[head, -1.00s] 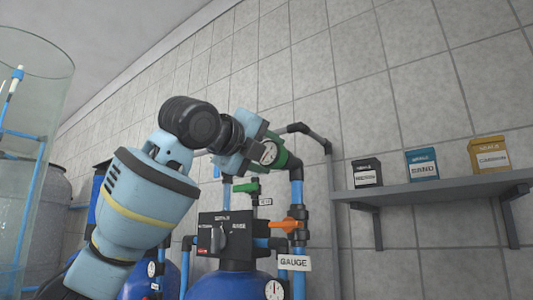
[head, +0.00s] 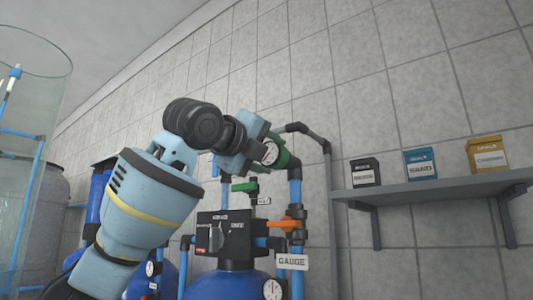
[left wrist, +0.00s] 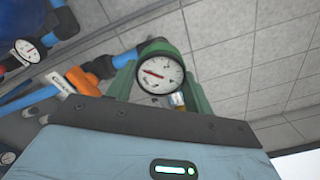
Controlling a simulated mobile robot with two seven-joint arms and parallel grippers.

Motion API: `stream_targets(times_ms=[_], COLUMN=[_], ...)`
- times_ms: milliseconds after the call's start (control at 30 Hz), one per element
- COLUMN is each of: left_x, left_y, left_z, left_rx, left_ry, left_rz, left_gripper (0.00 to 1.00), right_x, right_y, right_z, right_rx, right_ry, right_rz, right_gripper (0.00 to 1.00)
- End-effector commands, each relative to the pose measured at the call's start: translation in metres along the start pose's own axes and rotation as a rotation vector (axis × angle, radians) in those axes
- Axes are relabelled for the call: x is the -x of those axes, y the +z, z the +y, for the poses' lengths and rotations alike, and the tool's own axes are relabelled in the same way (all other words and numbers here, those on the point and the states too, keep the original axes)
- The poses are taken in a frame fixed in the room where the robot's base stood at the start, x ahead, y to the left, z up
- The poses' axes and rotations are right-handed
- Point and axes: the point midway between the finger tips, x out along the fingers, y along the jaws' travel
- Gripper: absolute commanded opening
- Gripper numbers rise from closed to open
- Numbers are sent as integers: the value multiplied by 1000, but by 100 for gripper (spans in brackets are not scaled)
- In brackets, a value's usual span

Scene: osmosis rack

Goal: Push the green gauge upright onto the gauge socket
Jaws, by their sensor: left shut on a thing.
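The green gauge (head: 270,154) has a round white dial with a red needle. My left gripper (head: 278,152) is shut on it, high up beside the top of a blue pipe. In the left wrist view the gauge (left wrist: 160,73) sits between the green fingers, its dial facing the camera and tilted. A short brass stem shows at its lower right there. A white GAUGE label (head: 292,262) hangs on the pipe below. I cannot make out the gauge socket clearly; the gripper and gauge may hide it. My right gripper is not in view.
An orange valve handle (head: 284,225) and a black control box (head: 222,234) sit below the gripper. A dark pipe (head: 312,138) bends close on the right. A wall shelf (head: 430,187) holds several small boxes. A clear tank (head: 32,130) stands at far left.

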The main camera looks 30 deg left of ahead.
Motion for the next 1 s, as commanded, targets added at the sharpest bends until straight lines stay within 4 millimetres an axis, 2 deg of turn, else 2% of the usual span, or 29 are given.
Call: stream_targets(times_ms=[33, 200, 567, 1000], left_x=[0, 0, 6, 68], left_y=[0, 0, 0, 1], left_z=[0, 0, 0, 0], left_rx=[0, 0, 0, -1], left_ry=[-1, 0, 0, -2], left_rz=[0, 0, -1, -2], left_gripper=[55, 77, 77, 77], right_x=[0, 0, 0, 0], right_y=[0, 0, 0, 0], right_z=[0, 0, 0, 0], right_rx=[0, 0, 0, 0], right_ry=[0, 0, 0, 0], right_rz=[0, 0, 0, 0], right_gripper=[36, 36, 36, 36])
